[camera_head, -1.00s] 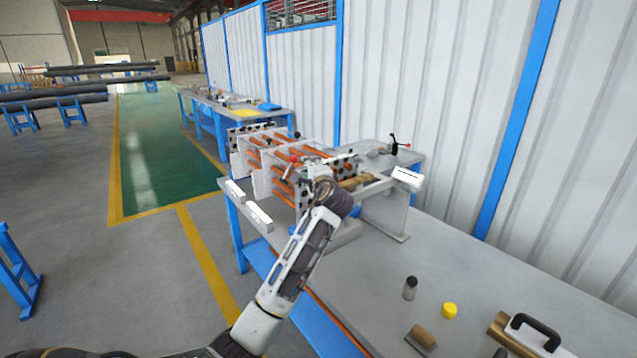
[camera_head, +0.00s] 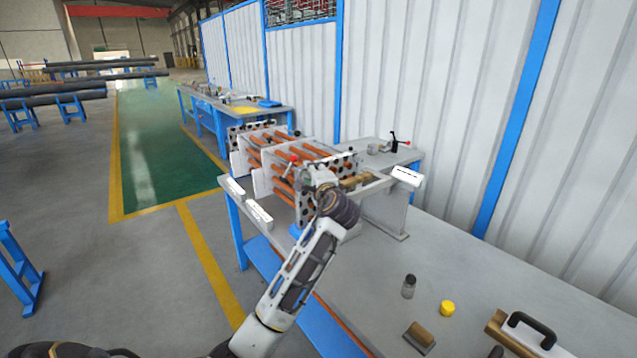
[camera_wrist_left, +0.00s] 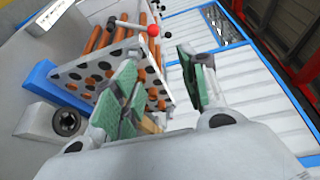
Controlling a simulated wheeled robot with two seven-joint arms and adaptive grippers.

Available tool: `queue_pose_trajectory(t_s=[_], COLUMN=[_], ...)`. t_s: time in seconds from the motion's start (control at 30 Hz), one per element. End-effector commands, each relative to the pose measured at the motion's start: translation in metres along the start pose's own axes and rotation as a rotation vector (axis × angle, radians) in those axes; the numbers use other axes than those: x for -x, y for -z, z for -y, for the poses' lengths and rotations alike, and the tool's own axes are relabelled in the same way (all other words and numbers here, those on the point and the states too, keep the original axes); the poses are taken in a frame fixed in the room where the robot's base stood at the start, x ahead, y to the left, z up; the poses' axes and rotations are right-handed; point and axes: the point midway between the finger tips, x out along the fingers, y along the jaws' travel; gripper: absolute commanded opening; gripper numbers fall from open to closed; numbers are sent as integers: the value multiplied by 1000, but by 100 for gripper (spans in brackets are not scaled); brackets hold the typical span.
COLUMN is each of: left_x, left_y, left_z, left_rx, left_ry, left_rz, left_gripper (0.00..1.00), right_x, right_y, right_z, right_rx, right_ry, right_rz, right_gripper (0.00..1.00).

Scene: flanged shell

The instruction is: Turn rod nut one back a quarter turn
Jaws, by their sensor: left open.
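A tube bundle with orange tubes runs through perforated grey plates; the near plate (camera_wrist_left: 100,72) faces my left gripper in the left wrist view. In the head view the left gripper (camera_head: 318,178) is at the near end of the bundle, partly hidden by my wrist. A round grey fitting with a dark centre (camera_wrist_left: 67,121) is at the left in the wrist view. I cannot tell which part is rod nut one. A red ball knob (camera_wrist_left: 153,30) shows beyond the fingers. My right gripper is not in view.
The grey bench (camera_head: 380,270) has free room in front. A dark-capped bottle (camera_head: 409,287), a yellow cap (camera_head: 447,308) and a black-handled tool (camera_head: 530,330) stand at the near right. A corrugated wall (camera_head: 420,80) closes the back.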

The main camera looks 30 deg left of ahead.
Motion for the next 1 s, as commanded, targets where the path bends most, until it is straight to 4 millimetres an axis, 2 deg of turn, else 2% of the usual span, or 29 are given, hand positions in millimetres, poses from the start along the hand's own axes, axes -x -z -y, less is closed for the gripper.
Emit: queue_pose_trajectory(t_s=[1.0], left_x=[43], left_y=[0], left_z=[-2], left_rx=[0], left_ry=[-1], left_rz=[0], left_gripper=[43], right_x=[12], right_y=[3], right_z=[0], right_rx=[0], right_ry=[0], right_rz=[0], right_gripper=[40])
